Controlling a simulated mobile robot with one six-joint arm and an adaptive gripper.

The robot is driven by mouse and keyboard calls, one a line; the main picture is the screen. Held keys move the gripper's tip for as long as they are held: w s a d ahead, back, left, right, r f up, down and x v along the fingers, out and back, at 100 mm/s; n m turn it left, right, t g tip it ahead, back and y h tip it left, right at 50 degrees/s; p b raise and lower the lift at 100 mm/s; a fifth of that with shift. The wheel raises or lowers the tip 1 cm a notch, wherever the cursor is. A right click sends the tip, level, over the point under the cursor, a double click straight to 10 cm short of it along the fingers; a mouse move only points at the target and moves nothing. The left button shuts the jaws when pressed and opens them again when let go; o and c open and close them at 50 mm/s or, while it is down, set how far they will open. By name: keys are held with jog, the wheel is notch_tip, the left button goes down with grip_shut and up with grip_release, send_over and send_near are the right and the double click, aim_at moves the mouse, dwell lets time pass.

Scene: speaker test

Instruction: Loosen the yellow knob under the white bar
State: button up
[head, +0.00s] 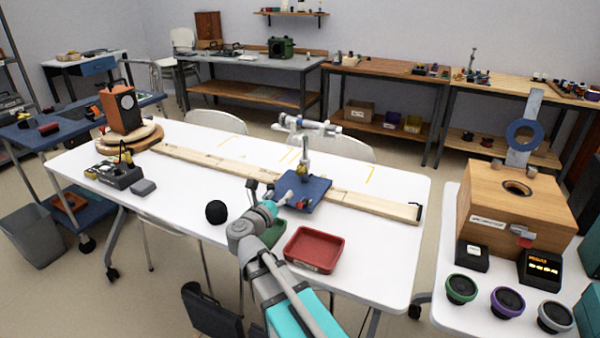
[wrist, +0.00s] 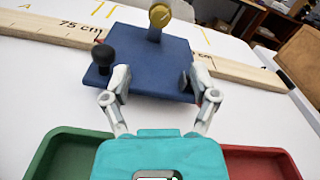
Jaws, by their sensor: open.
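A small yellow knob (head: 302,170) sits on the post below the bar. In the wrist view a round yellow knob (wrist: 160,15) shows at the top, on the post above the blue plate (wrist: 150,68); the white bar is out of that picture. My gripper (wrist: 157,84) is open and empty, its fingers spread over the plate's near edge, apart from the knob. In the head view my gripper (head: 277,201) is small and partly unclear.
A black ball-topped lever (wrist: 103,55) stands at the plate's left, near my left finger. A red tray (head: 314,250) and a green tray (wrist: 68,150) flank my gripper.

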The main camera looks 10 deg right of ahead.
aim_at(299, 172)
jog(key=shift+w, duration=0.1)
jog(key=x, duration=1.3)
jog(key=shift+w+d, duration=0.25)
jog(key=shift+d, duration=0.05)
grip_shut()
